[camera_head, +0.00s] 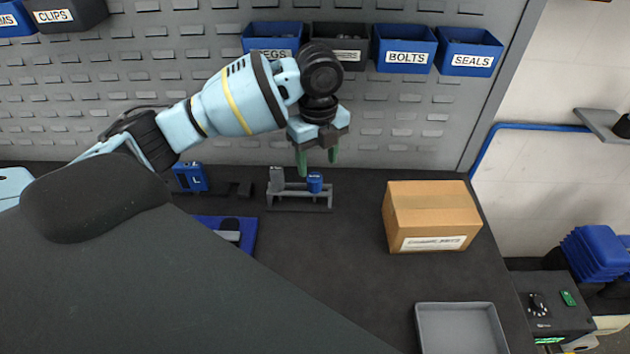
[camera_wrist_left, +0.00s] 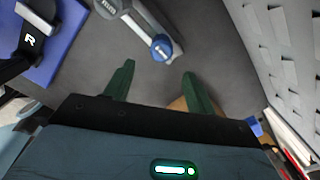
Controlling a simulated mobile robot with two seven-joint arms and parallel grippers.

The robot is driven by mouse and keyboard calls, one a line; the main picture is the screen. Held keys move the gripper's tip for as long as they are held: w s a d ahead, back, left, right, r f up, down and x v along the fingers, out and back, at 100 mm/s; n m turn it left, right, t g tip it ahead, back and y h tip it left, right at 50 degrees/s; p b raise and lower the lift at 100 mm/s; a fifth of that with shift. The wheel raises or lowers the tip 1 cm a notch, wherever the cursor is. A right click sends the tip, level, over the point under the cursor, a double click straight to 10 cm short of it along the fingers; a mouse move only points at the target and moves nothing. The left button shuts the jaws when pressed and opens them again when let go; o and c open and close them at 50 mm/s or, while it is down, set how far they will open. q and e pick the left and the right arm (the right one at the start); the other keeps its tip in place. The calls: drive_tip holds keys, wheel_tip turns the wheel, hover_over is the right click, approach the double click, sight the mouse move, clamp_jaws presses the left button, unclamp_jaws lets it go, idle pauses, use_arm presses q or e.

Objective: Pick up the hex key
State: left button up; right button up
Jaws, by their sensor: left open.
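A grey rack (camera_head: 300,205) stands on the dark bench below my left gripper. It holds a grey upright piece at its left and a blue round-topped piece (camera_head: 315,183) at its right. I cannot tell for certain whether the blue piece is the hex key. My left gripper (camera_head: 318,160) points down just above and behind the rack, its green fingers apart and empty. In the left wrist view the blue piece (camera_wrist_left: 161,48) lies just beyond the fingertips (camera_wrist_left: 159,70), roughly between them and not touched. My right gripper is not in view.
A cardboard box (camera_head: 425,215) stands to the right, with a grey tray (camera_head: 460,328) in front. A blue holder marked L (camera_head: 190,177) and a blue mat (camera_head: 249,236) lie to the left. The pegboard wall (camera_head: 400,120) with labelled bins rises close behind my gripper.

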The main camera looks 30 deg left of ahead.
sight(314, 176)
use_arm(q)
drive_tip(key=f, duration=0.3)
drive_tip(key=a+f, duration=0.1)
drive_tip(key=f, duration=0.1)
drive_tip(key=shift+w+a+f, duration=0.1)
drive_tip(key=shift+w+f, duration=0.15)
drive_tip(key=shift+f, duration=0.55)
drive_tip(key=shift+c, duration=0.5)
drive_tip(key=c, duration=1)
